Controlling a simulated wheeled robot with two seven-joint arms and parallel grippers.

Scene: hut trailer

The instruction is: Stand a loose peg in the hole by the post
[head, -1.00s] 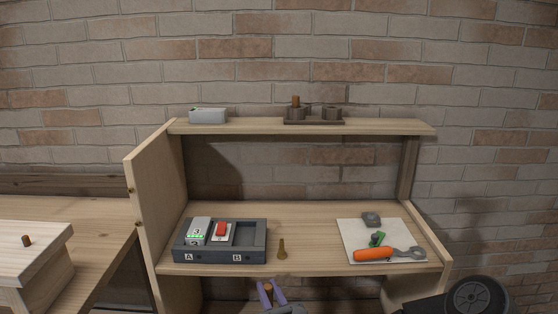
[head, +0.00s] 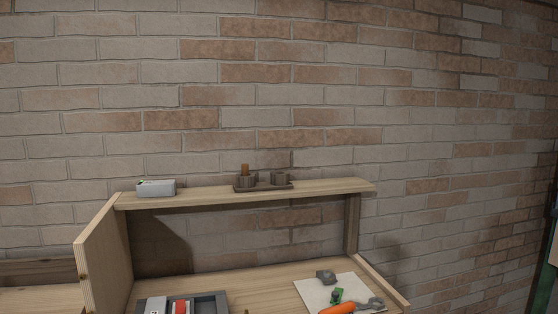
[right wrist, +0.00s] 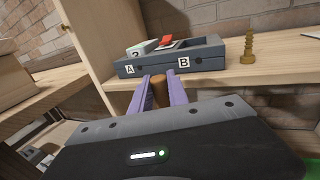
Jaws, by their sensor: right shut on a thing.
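My right gripper (right wrist: 159,78) is shut on a brown wooden peg (right wrist: 158,90), held between its purple fingers in front of the workbench in the right wrist view. Neither shows in the head view now. On the top shelf in the head view, a dark holder (head: 263,187) bears two dark round sockets. A brown wooden post (head: 245,170) stands upright at the left socket (head: 245,181). The right socket (head: 280,179) shows nothing standing in it; its inside is not visible. My left gripper is in no view.
A grey box (head: 156,188) sits on the shelf (head: 325,187) left of the holder. Below are a dark tray (right wrist: 205,63) marked A and B, a brass-coloured turned piece (right wrist: 247,48), and a pale mat (head: 312,291) with an orange-handled tool (head: 338,308). Shelf right of the holder is clear.

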